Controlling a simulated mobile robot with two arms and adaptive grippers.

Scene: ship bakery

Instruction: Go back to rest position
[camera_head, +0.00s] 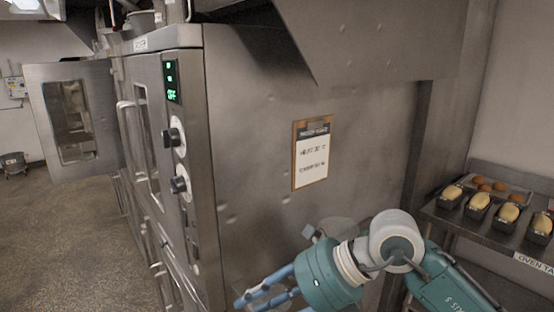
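My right arm comes in from the lower right in the head view, with teal and white links. My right gripper (247,303), with blue fingers, is low in the picture in front of the oven's side panel. Its fingertips lie close to the bottom edge, and I cannot tell whether they are apart or shut. No held object shows between them. My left arm and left gripper are not in view.
A steel oven (255,150) stands close ahead, its display lit green. A door (90,125) stands open at the left. A paper notice (312,152) hangs on the side panel. At right, a shelf (462,225) holds several loaf tins and buns.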

